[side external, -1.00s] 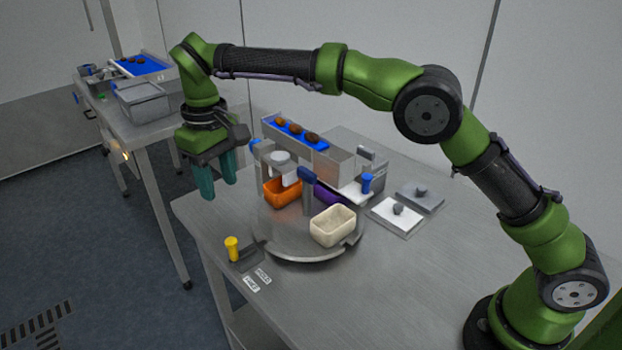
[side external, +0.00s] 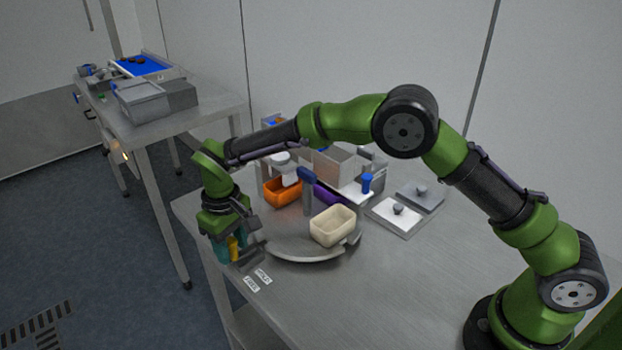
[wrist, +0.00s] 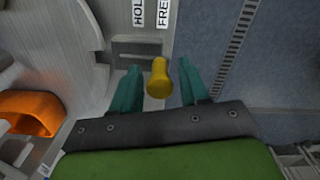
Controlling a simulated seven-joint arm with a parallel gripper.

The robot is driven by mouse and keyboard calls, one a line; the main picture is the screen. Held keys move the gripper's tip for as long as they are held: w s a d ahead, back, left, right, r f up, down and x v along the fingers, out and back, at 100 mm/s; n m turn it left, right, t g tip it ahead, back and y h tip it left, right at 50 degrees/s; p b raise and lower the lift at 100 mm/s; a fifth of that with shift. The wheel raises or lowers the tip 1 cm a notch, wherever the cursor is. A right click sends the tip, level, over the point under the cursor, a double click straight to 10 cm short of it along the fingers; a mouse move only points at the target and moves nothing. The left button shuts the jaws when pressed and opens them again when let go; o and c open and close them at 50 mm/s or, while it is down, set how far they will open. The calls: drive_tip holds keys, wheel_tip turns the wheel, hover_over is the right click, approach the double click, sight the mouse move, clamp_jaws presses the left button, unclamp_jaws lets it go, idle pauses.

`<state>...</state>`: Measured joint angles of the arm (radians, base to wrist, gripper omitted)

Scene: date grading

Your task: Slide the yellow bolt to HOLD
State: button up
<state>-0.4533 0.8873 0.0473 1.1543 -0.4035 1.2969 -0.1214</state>
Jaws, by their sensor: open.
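The yellow bolt (wrist: 158,80) stands upright between the two teal fingers of my gripper (wrist: 160,88) in the wrist view. A gap shows on each side of it, so the open fingers are around it without closing on it. In the side view the bolt (side external: 233,247) is partly hidden by my gripper (side external: 232,252), which is low at the table's near left corner. The HOLD label (side external: 263,275) and the FREE label (side external: 252,284) lie beside the bolt's grey slot plate (wrist: 135,50). In the wrist view, HOLD (wrist: 138,12) is left of FREE (wrist: 163,14).
A round turntable (side external: 300,252) stands close by, carrying a cream bin (side external: 333,226), an orange bin (side external: 283,191) and a purple bin (side external: 328,194). A blue-knobbed part (side external: 367,182) and grey plates (side external: 395,213) are farther right. The table's front right is clear.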

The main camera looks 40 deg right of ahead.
sight(249, 250)
drive_tip(key=shift+f, duration=0.2)
drive_tip(key=shift+c, duration=0.2)
clamp_jaws()
drive_tip(key=shift+d, duration=1.8)
drive_tip(key=shift+c, duration=0.2)
unclamp_jaws()
drive_tip(key=shift+d, duration=0.1)
drive_tip(key=shift+o, duration=0.4)
drive_tip(key=shift+r, duration=0.1)
